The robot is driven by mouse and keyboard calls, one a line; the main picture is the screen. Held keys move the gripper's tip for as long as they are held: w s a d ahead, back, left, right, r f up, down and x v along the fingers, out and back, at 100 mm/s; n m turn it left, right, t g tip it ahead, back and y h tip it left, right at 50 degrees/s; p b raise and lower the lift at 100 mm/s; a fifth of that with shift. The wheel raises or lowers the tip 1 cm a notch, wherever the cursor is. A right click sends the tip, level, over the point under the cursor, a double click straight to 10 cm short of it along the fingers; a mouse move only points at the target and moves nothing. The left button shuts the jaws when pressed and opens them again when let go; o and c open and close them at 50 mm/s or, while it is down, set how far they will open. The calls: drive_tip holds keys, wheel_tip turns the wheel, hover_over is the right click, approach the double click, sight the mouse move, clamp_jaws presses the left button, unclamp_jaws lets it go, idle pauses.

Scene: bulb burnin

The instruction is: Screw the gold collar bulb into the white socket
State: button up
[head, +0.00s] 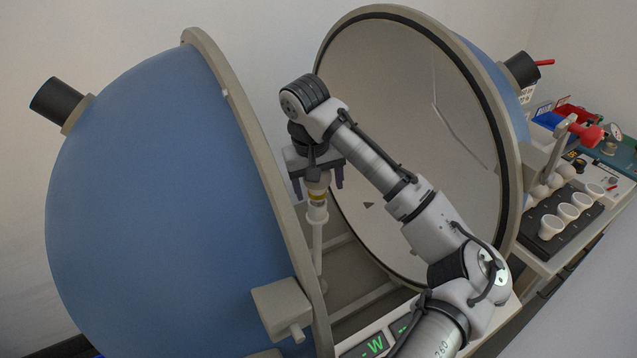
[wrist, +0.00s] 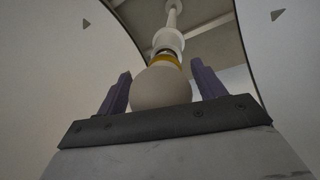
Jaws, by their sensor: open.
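The gold collar bulb (wrist: 160,90) has a round white globe and a gold band at its neck. It stands upright, base down, at the white socket (wrist: 168,40), which tops a thin white post. How deep its base sits in the socket I cannot tell. In the head view the gold collar of the bulb (head: 317,197) shows just above the white socket (head: 318,214), between the two blue half-spheres. My gripper (head: 318,188) points down over the bulb and is open. In the wrist view its two purple fingers stand on either side of the globe, with visible gaps.
A blue half-sphere (head: 150,190) stands close on the left, and an open one with a pale interior (head: 385,110) on the right. A black rack (head: 565,235) with several white bulbs lies on the right bench. Green readouts (head: 375,345) sit at the front.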

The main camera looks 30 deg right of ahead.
drive_tip(key=c, duration=0.9)
drive_tip(key=shift+o, duration=0.2)
drive_tip(key=m+g, duration=0.1)
drive_tip(key=m, duration=1)
drive_tip(key=shift+g, duration=0.4)
drive_tip(key=m+y, duration=0.1)
drive_tip(key=m, duration=0.5)
drive_tip(key=shift+a+m+g, duration=0.15)
drive_tip(key=shift+m+g, duration=0.15)
drive_tip(key=shift+g, duration=0.1)
drive_tip(key=m+y, duration=0.1)
drive_tip(key=m, duration=0.4)
drive_tip(key=o, duration=0.9)
drive_tip(key=shift+c, duration=0.2)
drive_tip(key=shift+s, duration=0.1)
